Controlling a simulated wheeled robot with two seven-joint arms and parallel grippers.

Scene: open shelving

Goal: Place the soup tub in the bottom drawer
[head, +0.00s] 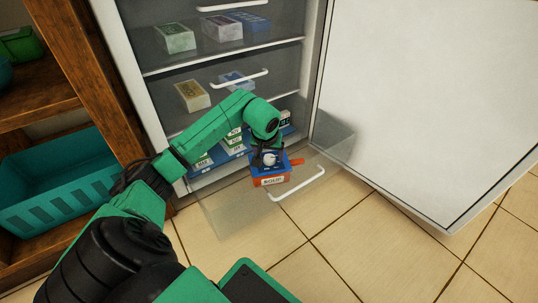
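The soup tub (271,181) has a blue top, a red-orange body and a white label reading SOUP. It shows over the pulled-out, see-through bottom drawer (236,211), just behind its white handle (298,187). Whether it touches the drawer floor is hard to tell. My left gripper (269,160) points down at the tub's top, its fingers closed about a small pale knob there. The fingers hide part of the lid. My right gripper is out of view.
The white fridge door (420,90) stands open at the right. Upper drawers hold several boxes (192,95). Behind my forearm are a blue tray and white labelled packs (235,138). A wooden shelf (82,75) with a teal basket (55,190) stands left. Tiled floor in front is clear.

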